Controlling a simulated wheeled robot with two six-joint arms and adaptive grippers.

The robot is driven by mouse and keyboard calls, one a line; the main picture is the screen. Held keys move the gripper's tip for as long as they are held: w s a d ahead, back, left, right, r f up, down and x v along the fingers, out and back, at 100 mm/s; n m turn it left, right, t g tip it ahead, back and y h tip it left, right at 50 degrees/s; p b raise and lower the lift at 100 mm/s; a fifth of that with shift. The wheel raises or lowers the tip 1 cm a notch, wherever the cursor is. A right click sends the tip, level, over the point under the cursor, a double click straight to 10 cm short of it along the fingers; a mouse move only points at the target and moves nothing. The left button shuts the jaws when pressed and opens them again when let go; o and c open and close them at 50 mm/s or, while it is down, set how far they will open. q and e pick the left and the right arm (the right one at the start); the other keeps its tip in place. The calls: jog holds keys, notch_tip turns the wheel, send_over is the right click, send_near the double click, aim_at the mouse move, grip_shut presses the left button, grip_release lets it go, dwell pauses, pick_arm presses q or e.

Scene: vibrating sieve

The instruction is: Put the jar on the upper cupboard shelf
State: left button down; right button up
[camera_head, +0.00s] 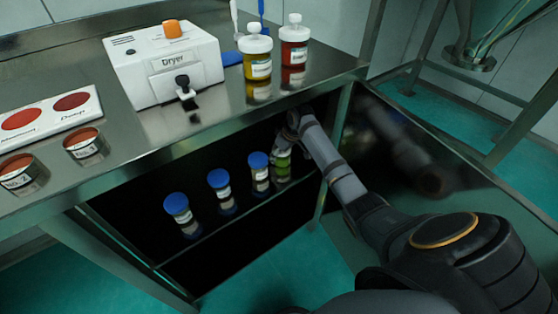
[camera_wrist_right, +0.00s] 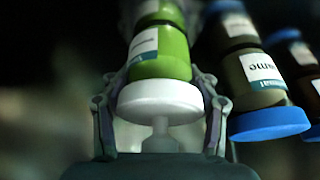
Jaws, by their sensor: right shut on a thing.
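The jar is green with a white lid and a white knob; its body (camera_head: 284,160) shows in the head view under the bench top, at the right end of the row on the shelf. My right gripper (camera_head: 290,135) is shut on it near its top. In the right wrist view, the fingers of my right gripper (camera_wrist_right: 160,85) close on both sides of the green jar (camera_wrist_right: 165,50), with the white lid towards the camera. The cupboard shelf (camera_head: 215,230) is dark. I cannot tell whether the jar's base touches it. My left gripper is not in view.
Blue-lidded jars stand left of the green jar, the nearest (camera_head: 260,175) close beside it. On the bench top (camera_head: 210,130) are a white dryer (camera_head: 165,65), a yellow bottle (camera_head: 256,55) and a red bottle (camera_head: 294,45). A bench leg (camera_head: 335,140) is right of my gripper.

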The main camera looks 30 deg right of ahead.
jog(key=shift+r, duration=0.15)
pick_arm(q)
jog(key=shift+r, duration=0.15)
pick_arm(e)
jog(key=o, duration=1.5)
jog(key=shift+f, duration=0.2)
jog(key=shift+r+p, duration=0.3)
jog(key=shift+r, duration=0.15)
jog(key=p+v, duration=0.2)
jog(key=v, duration=0.5)
jog(key=shift+p, duration=0.4)
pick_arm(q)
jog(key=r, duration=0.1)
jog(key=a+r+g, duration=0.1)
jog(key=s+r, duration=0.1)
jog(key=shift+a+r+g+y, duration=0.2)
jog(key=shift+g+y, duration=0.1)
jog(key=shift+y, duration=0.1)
pick_arm(e)
jog(key=shift+f, duration=0.1)
